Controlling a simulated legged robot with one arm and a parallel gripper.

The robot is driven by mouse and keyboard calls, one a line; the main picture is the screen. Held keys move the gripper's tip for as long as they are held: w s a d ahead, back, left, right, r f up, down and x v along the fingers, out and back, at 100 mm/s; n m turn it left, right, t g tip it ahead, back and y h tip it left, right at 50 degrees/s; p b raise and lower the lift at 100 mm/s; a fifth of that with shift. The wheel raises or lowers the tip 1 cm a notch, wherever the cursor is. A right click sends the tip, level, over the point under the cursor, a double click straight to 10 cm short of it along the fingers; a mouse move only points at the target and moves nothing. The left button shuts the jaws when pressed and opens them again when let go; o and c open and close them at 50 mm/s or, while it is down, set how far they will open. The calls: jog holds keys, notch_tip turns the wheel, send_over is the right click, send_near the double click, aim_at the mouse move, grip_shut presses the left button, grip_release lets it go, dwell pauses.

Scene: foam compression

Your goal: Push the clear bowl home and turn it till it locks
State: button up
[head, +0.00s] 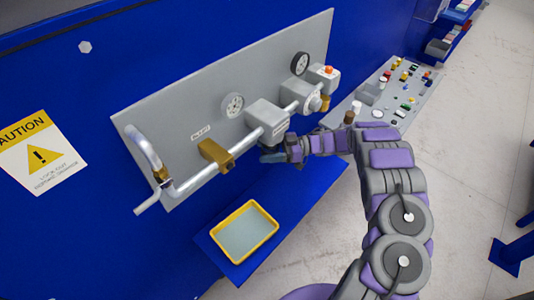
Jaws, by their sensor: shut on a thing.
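My gripper (278,155) is at the wall panel, directly below a grey box-shaped housing (268,121) on the silver pipe. My purple and grey arm reaches it from the right. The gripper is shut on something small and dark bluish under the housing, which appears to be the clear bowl. The bowl's outline is mostly hidden by the fingers and the housing. I cannot tell whether it touches the housing, how far in it sits or how it is turned.
The grey panel (190,117) also carries two gauges, a brass valve (215,155) and a box with an orange button (328,74). A yellow-rimmed tray (273,238) stands on a blue shelf below. A board of small parts (424,101) is at right. Open floor lies further right.

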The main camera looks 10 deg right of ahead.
jog(key=shift+f+g+b, duration=0.1)
jog(key=shift+g+b, duration=0.2)
jog(key=o, duration=1.5)
jog(key=shift+c, duration=0.2)
